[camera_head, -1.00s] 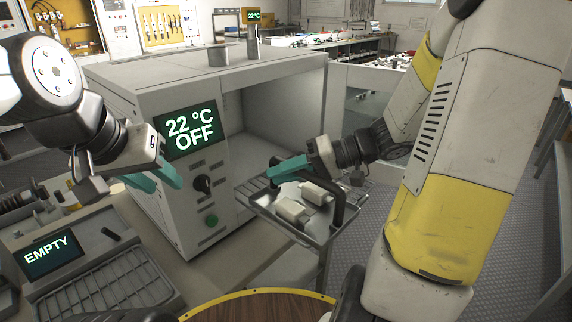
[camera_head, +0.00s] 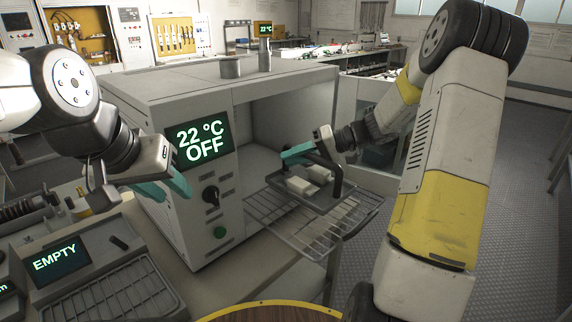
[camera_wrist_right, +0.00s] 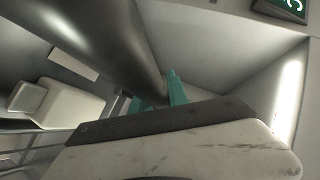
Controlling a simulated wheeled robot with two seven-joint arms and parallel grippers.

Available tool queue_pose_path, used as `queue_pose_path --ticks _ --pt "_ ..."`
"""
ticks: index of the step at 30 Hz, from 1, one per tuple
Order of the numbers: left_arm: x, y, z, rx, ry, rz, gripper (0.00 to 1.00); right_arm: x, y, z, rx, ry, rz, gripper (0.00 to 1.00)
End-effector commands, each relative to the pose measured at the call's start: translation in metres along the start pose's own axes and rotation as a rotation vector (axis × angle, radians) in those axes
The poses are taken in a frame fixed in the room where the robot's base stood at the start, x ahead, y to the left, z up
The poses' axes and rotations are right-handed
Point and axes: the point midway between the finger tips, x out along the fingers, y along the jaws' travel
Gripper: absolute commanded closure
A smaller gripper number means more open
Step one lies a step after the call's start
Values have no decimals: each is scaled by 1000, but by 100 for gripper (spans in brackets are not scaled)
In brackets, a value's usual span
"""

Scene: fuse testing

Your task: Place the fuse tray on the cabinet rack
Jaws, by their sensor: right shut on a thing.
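The fuse tray (camera_head: 316,201) is a shallow grey tray with white blocky fuses (camera_head: 301,186) in it and a dark handle (camera_head: 337,180). My right gripper (camera_head: 298,153) is shut on the handle, which also shows as a thick dark bar in the right wrist view (camera_wrist_right: 100,45). The cabinet (camera_head: 190,130) reads "22 °C OFF". Its wire rack (camera_head: 262,207) sticks out of the open front. The tray is over the rack; I cannot tell whether it touches. My left gripper (camera_head: 176,196) is open and empty in front of the cabinet's panel.
A bench device with an "EMPTY" screen (camera_head: 60,262) and a ribbed top stands at the lower left. A round wooden surface with a yellow rim (camera_head: 270,311) is at the bottom. Metal cylinders (camera_head: 264,55) stand on the cabinet. Open floor lies to the right.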

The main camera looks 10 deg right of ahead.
Motion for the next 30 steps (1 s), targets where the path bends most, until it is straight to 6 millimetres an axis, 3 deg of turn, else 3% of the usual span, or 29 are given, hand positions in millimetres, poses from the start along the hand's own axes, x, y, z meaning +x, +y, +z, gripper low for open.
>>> queue_pose_path --ticks 6,18,19,21,30 --pt "0 0 0 0 0 0 64 13 26 14 4 -1 -2 100" --pt "0 0 0 0 0 0 64 15 30 16 2 -1 -2 100" --pt "0 0 0 0 0 0 64 15 30 17 2 -2 -1 74" --pt "0 0 0 0 0 0 64 15 30 17 2 -1 -1 61" --pt "0 0 0 0 0 0 64 15 30 16 2 -1 -1 58"
